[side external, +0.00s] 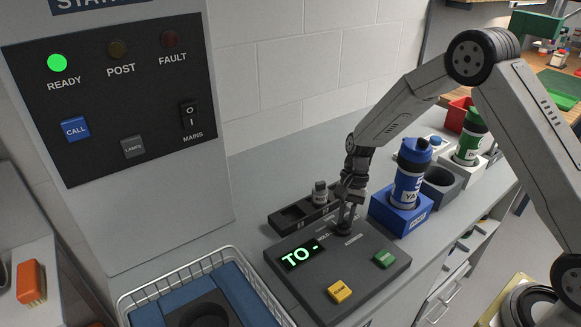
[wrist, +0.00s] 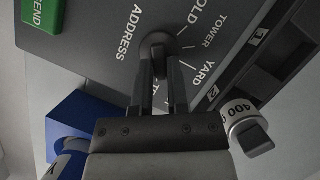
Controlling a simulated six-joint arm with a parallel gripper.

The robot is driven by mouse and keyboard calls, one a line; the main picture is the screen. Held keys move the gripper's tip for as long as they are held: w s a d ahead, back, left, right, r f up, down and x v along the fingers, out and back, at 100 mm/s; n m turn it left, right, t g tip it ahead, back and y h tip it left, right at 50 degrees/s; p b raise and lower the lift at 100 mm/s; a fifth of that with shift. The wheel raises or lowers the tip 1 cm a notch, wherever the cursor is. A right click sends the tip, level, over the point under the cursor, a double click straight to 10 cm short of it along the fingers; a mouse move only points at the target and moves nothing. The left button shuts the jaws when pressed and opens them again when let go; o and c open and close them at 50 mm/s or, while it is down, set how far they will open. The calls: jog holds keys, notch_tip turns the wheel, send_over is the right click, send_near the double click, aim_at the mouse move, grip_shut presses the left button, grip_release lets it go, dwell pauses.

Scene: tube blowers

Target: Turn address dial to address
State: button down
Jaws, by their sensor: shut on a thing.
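The address dial (wrist: 157,42) is a dark round knob on the grey control panel, with labels including TOWER and YARD around it and ADDRESS printed beside it. My gripper (wrist: 158,58) is shut on the dial, one finger on each side of it. In the side view my gripper (side external: 345,222) reaches down onto the dial at the panel's back edge. The panel (side external: 372,268) has a display (side external: 301,254) reading "TO -" in green. My fingers cover part of the dial and some labels, so its exact pointing cannot be told.
The panel also bears a yellow button (side external: 339,291) and a green button (side external: 384,259). A dark slotted tray (side external: 290,219) with a small weight-like piece (side external: 320,192) stands behind. A blue bottle (side external: 410,175) in a blue holder (side external: 400,216) is close on the right. A wire basket (side external: 190,265) stands front left.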

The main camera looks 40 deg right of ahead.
jog(key=shift+s+m+t+y, duration=0.15)
jog(key=shift+m+t+y, duration=0.25)
jog(key=shift+m, duration=0.9)
jog(key=c, duration=0.6)
grip_release()
jog(key=shift+d+r, duration=0.1)
jog(key=v, duration=0.7)
jog(key=shift+r, duration=0.35)
jog(key=shift+s, duration=0.15)
